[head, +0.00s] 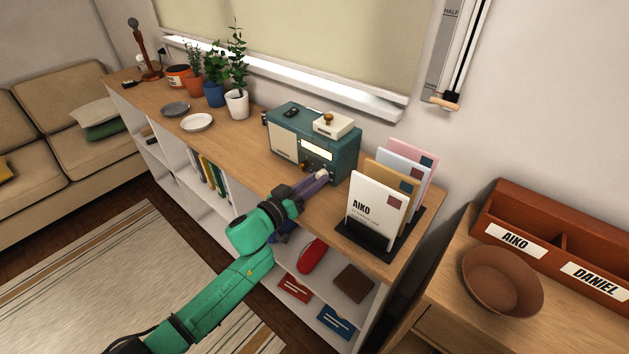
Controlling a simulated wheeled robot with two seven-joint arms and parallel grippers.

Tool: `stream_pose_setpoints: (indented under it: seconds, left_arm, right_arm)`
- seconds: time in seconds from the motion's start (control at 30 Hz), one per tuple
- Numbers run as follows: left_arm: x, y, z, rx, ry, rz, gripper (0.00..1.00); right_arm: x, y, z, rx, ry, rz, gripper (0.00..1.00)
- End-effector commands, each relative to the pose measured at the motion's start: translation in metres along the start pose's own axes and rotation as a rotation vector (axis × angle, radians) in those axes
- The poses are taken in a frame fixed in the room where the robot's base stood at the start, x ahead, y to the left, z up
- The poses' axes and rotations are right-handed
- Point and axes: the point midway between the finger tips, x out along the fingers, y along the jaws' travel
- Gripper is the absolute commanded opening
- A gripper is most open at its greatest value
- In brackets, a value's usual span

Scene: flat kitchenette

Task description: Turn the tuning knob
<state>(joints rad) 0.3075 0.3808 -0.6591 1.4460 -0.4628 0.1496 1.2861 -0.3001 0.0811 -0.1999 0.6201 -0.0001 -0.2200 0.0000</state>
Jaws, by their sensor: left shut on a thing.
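A teal radio (314,144) stands on the wooden shelf top, with a cream speaker panel on its left and a pale dial window on its front. A small orange knob (304,166) shows low on the front. My left gripper (319,180) reaches up to the lower right of the radio's front. Its purple fingers are shut on the tuning knob (322,174), of which only a pale bit shows between the tips. The fingers hide most of the knob and its mark. My right gripper is not in view.
A letter rack (366,238) with several cards stands close to the right of my left gripper. A cream box (333,124) sits on the radio. Potted plants (237,103) and plates (197,122) stand to the left. A brown bowl (503,281) is on the right cabinet.

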Motion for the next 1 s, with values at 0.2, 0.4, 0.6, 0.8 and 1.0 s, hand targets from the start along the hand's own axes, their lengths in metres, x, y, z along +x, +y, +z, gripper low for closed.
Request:
stream_pose_setpoints:
  seconds: [0.2, 0.4, 0.6, 0.8, 1.0]
  left_arm:
    - [-0.0001, 0.0003, -0.0005, 0.053, -0.002, -0.001, 0.0]
    - [-0.0001, 0.0004, -0.0011, 0.171, -0.006, -0.002, 0.0]
    - [-0.0001, 0.0003, -0.0009, 0.323, -0.012, -0.004, 0.0]
    - [-0.0001, 0.0003, -0.0007, 0.463, -0.017, -0.006, 0.0]
    - [-0.0001, 0.0003, -0.0006, 0.561, -0.021, -0.007, 0.0]
  right_arm:
    - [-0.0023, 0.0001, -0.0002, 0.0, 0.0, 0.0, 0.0]
    - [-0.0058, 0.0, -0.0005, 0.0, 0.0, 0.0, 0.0]
    - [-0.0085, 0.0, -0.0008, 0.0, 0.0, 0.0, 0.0]
    - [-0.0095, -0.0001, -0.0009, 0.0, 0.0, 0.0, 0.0]
    - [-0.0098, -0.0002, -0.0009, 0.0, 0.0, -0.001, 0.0]
